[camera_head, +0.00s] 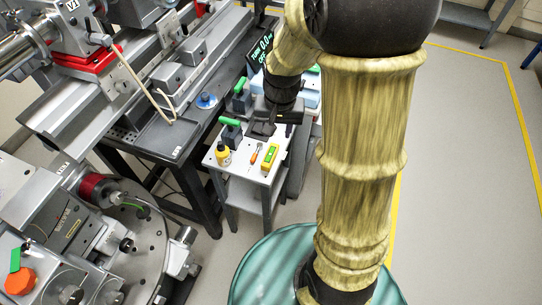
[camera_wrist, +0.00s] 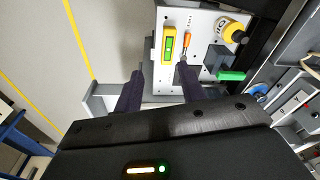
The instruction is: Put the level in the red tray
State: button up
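The level (camera_head: 270,156) is a small yellow block with green vials, lying on the white top of a small cart (camera_head: 236,171). In the wrist view the level (camera_wrist: 168,45) lies just beyond the fingertips, nearly in line with the gap between them. My gripper (camera_head: 266,130) is above the cart top, behind the level in the head view. In the wrist view my gripper (camera_wrist: 159,70) has its two dark fingers spread apart with nothing between them. I cannot make out a red tray in either view.
An orange-handled tool (camera_head: 254,153) and a yellow bottle (camera_head: 223,156) stand or lie left of the level. Dark blocks with green handles (camera_head: 230,121) are behind them. A dark bench (camera_head: 175,138) with rail equipment adjoins the cart's left. Open floor (camera_head: 460,170) lies right.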

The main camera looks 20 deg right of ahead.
jog(key=w+f+m+g, duration=0.1)
jog(key=w+m, duration=0.2)
jog(key=w, duration=0.4)
jog(key=shift+f, duration=0.35)
send_over(271, 153)
jog(key=f, duration=1.2)
jog(key=shift+w+f, duration=0.15)
jog(key=shift+w, duration=0.1)
jog(key=f, duration=0.5)
jog(key=shift+s+f, duration=0.1)
jog(key=shift+s, duration=0.15)
